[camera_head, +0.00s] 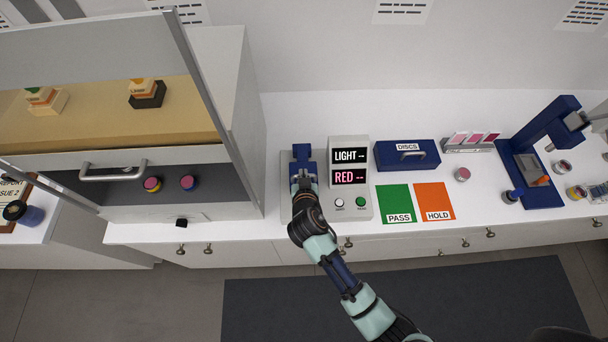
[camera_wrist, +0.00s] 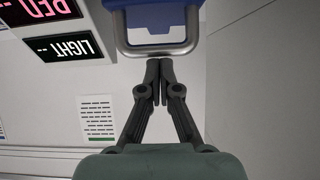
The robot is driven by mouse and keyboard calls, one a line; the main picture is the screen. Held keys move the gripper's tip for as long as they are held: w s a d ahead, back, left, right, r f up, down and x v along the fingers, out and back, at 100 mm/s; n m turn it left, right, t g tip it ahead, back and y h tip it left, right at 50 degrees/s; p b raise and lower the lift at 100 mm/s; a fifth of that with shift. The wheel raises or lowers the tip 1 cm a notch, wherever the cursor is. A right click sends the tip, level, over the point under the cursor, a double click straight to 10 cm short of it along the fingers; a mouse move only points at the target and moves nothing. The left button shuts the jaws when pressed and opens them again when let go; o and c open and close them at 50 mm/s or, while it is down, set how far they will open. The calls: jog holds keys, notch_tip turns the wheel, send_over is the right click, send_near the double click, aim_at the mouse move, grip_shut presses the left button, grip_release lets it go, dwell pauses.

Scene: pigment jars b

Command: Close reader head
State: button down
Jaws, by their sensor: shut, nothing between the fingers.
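The reader is a grey box (camera_head: 362,205) with two dark displays, LIGHT above and RED below, both showing dashes. Its blue reader head (camera_head: 302,152) is on the left side, partly hidden by my arm; I cannot tell its exact angle. In the wrist view, the blue head (camera_wrist: 155,29) is at the top edge with a grey-blue loop handle (camera_wrist: 188,40). My gripper (camera_wrist: 160,68) is shut and empty, its fingertips close to the handle's lower bar; I cannot tell whether they touch. In the head view, my gripper (camera_head: 302,182) is over the reader's left part.
A blue DISCS box (camera_head: 390,162) and the green PASS (camera_head: 395,201) and orange HOLD (camera_head: 434,199) cards lie right of the reader. A cabinet with a raised glass front (camera_head: 90,60) stands left. A blue press (camera_head: 545,130) stands right.

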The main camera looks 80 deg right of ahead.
jog(key=d+r+v, duration=0.1)
jog(key=r+v, duration=0.1)
jog(key=v, duration=0.9)
jog(key=shift+w+d+r, duration=0.1)
jog(key=shift+w, duration=0.05)
